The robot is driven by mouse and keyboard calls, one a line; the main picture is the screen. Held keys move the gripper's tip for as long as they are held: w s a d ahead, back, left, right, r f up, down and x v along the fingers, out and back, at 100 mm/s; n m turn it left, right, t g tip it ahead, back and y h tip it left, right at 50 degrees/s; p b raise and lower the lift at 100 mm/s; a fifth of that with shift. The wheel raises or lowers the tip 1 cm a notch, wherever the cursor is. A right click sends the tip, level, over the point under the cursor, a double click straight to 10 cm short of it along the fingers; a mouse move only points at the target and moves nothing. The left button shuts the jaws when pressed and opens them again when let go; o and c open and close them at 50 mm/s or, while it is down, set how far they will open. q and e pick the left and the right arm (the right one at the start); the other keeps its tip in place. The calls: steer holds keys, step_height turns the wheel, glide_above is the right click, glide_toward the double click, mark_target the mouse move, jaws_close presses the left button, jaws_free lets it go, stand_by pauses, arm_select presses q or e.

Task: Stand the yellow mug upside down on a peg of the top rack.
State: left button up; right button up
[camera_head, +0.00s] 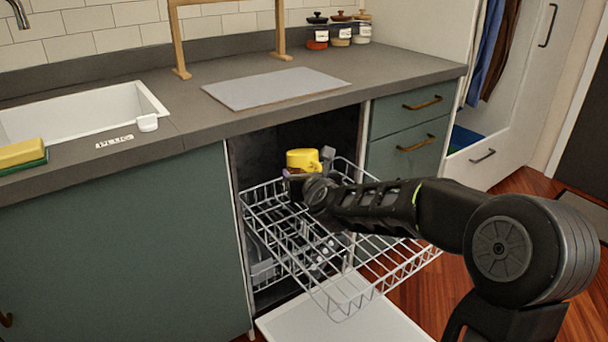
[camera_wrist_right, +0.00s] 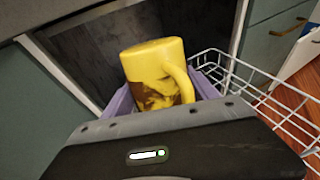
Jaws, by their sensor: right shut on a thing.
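The yellow mug (camera_head: 303,159) has a brown stain on its side, and its closed base appears to face up. It also shows in the right wrist view (camera_wrist_right: 150,58), with its handle to the right. My right gripper (camera_head: 296,178) is shut on it, with purple fingers (camera_wrist_right: 120,104) on either side of the mug. The mug is above the back part of the white wire top rack (camera_head: 392,286), which is pulled out. I cannot tell whether the mug touches a peg; my gripper and arm hide that spot. My left gripper is not in view.
The open dishwasher door (camera_head: 345,312) lies below the rack, with a lower rack (camera_head: 265,272) inside. Drawers (camera_head: 405,140) stand to the right and a green cabinet (camera_head: 120,240) to the left.

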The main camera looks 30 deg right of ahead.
mark_target(305, 223)
step_height(305, 223, down, 10)
steer(key=b, duration=0.7)
arm_select(q)
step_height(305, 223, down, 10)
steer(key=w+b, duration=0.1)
steer(key=b, duration=0.1)
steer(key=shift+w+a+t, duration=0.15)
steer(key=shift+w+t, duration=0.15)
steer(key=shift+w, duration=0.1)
arm_select(e)
steer(key=shift+f, duration=0.65)
arm_select(q)
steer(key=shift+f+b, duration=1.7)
steer(key=shift+b, duration=0.25)
arm_select(e)
steer(key=shift+f, duration=1.3)
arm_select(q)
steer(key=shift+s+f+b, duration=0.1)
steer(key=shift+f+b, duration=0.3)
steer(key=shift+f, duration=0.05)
arm_select(e)
steer(key=shift+f, duration=0.3)
steer(key=o, duration=1.4)
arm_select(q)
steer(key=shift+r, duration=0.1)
arm_select(e)
steer(key=shift+f, duration=0.1)
